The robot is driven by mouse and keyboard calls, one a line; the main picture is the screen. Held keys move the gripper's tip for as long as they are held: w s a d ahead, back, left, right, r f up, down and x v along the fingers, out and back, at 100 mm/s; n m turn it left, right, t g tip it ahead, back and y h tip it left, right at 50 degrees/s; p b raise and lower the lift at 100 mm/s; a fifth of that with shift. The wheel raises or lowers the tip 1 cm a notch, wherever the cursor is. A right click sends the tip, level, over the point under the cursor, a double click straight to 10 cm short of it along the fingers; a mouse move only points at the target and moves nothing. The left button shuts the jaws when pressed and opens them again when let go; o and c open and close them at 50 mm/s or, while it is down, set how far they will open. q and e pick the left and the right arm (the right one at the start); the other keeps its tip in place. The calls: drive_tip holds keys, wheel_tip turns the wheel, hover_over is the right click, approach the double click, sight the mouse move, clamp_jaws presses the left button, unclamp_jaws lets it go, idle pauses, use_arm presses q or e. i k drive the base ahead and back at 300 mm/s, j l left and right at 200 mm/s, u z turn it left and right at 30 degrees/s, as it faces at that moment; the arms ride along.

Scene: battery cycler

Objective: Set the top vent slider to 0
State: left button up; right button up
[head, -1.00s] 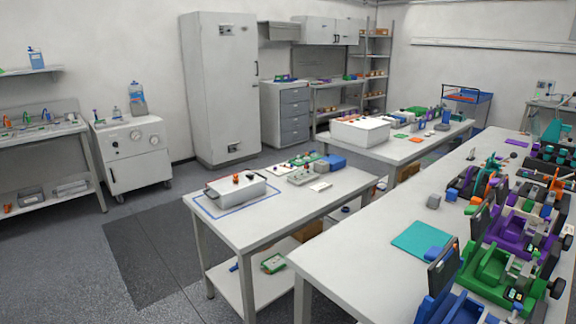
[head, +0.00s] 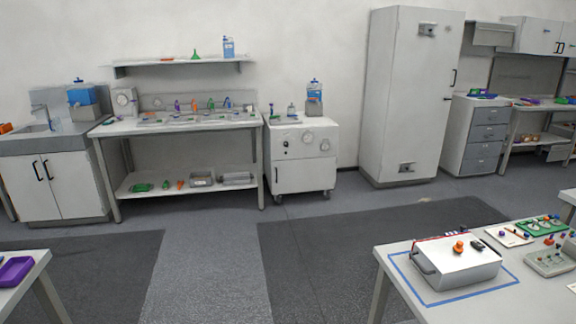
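A tall white cabinet (head: 412,100) stands against the back wall, right of centre. It has a small grey fitting (head: 427,30) near its top, which may be the top vent slider, and a similar one (head: 406,167) near its bottom. They are too small to read any scale or setting. A dark handle is on the cabinet's right edge. Neither of my grippers is in view.
A table (head: 384,257) at the lower right carries a white box (head: 462,268) with an orange knob inside a blue outline. A wheeled cart (head: 301,171), a workbench (head: 118,127) and a sink unit (head: 63,191) line the wall. Open floor (head: 215,255) lies in front.

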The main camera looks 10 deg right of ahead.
sight(428, 30)
drive_tip(key=i+j+z, duration=0.1)
drive_tip(key=i, duration=1.75)
drive_tip(key=i+z, duration=0.15)
drive_tip(key=i, duration=0.45)
drive_tip(key=i+j+z, duration=0.2)
drive_tip(key=i, duration=0.4)
drive_tip(key=i+z, duration=0.15)
drive_tip(key=i, duration=0.45)
drive_tip(key=i+l+z, duration=0.25)
drive_tip(key=z, duration=0.25)
drive_tip(key=i+z, duration=1)
drive_tip(key=i+j+z, duration=0.25)
drive_tip(key=z, duration=0.25)
drive_tip(key=i, duration=0.65)
drive_tip(key=i+l+u, duration=0.1)
drive_tip(key=i, duration=0.5)
drive_tip(key=i+l, duration=0.15)
drive_tip(key=i, duration=0.5)
drive_tip(key=i+u, duration=0.35)
drive_tip(key=i, duration=1.6)
drive_tip(key=i+l, duration=0.1)
drive_tip(key=i, duration=1.9)
drive_tip(key=i+u, duration=0.1)
drive_tip(key=i, duration=0.35)
drive_tip(key=i+l+u, duration=0.1)
drive_tip(key=i, duration=0.3)
